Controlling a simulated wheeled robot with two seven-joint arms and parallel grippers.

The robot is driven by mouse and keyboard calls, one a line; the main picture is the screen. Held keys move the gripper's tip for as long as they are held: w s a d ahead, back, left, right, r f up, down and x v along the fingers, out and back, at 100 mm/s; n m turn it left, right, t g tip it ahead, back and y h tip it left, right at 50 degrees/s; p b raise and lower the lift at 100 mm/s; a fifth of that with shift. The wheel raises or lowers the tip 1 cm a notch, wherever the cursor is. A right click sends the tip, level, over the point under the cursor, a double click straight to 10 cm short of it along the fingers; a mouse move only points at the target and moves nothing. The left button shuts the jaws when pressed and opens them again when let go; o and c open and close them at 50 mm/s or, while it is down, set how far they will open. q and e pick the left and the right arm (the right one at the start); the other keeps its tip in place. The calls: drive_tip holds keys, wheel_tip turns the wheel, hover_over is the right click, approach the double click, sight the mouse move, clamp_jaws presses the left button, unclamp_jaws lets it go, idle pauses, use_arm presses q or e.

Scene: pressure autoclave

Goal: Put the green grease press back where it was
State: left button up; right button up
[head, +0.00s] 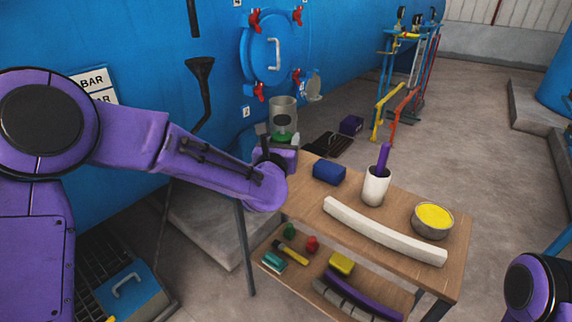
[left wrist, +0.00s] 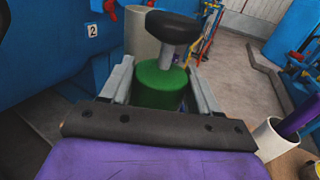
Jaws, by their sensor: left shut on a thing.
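The green grease press (left wrist: 160,85) is an upright green cylinder with a short grey stem and a black knob handle on top. It sits between the two grey fingers of my left gripper (left wrist: 161,72), which is shut on it. In the head view the green press (head: 287,137) shows only in part, behind my left gripper (head: 278,146) at the far left end of the wooden trolley. A pale grey cylinder (head: 284,104) stands just behind the press; whether they touch I cannot tell. My right gripper is out of view.
The trolley's top shelf (head: 400,205) holds a blue block (head: 329,172), a white cup (head: 376,188) with a purple stick, a curved white strip (head: 385,232) and a bowl of yellow stuff (head: 433,221). Several items lie on its lower shelf. The blue vessel's door (head: 268,47) is behind.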

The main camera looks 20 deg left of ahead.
use_arm(q)
drive_tip(key=w+f+b, duration=0.1)
drive_tip(key=w+f, duration=0.1)
drive_tip(key=shift+f, duration=0.3)
drive_tip(key=f+b, duration=0.3)
drive_tip(key=f, duration=0.1)
drive_tip(key=shift+w+a, duration=0.2)
drive_tip(key=shift+w, duration=0.15)
drive_tip(key=shift+r, duration=0.15)
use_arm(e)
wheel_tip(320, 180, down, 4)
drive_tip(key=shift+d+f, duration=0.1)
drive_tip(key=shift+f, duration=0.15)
use_arm(q)
drive_tip(key=o, duration=1.4)
drive_tip(key=shift+f, duration=0.2)
drive_tip(key=shift+o, duration=0.2)
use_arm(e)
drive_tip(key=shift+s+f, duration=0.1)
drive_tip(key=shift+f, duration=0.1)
